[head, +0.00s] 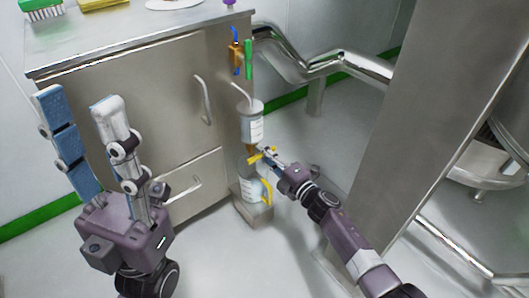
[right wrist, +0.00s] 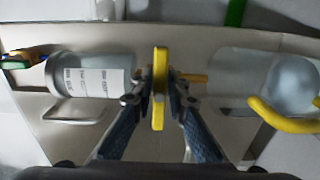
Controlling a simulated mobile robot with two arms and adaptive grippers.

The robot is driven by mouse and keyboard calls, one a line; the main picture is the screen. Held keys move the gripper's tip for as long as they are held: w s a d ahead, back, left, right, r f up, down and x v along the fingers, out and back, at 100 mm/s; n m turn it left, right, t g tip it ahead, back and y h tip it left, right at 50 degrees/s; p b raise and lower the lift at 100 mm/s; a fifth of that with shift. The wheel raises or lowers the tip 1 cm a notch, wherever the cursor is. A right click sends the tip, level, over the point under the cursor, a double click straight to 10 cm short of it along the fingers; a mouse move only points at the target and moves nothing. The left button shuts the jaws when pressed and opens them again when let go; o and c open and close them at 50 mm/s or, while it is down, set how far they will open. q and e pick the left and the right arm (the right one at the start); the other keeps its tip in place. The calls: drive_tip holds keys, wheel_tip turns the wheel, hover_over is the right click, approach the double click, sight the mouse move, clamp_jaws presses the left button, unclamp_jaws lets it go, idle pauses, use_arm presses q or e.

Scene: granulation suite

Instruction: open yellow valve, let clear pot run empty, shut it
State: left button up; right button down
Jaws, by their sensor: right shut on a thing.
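The clear pot (head: 251,128), with a white label, is fixed upright on the side of the steel cabinet. It shows on its side in the right wrist view (right wrist: 92,78); I cannot tell its liquid level. Below it is the yellow valve handle (head: 255,158), a bar (right wrist: 159,90) lying across the line between pot and lower vessel. My right gripper (head: 268,155) is shut on this handle, a finger on each side. A pale vessel with a yellow handle (head: 266,191) stands below the valve. My left gripper (head: 78,100) is open and empty, in front of the cabinet.
The vessel stands on a low steel block (head: 254,217) by the cabinet (head: 130,110). A steel pipe (head: 330,64) and a broad steel column (head: 420,100) stand at right. A brush (head: 40,8) lies on the cabinet top.

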drive_tip(key=shift+f, duration=0.1)
drive_tip(key=c, duration=1.9)
unclamp_jaws()
drive_tip(key=v, duration=0.7)
drive_tip(key=shift+s+d, duration=0.2)
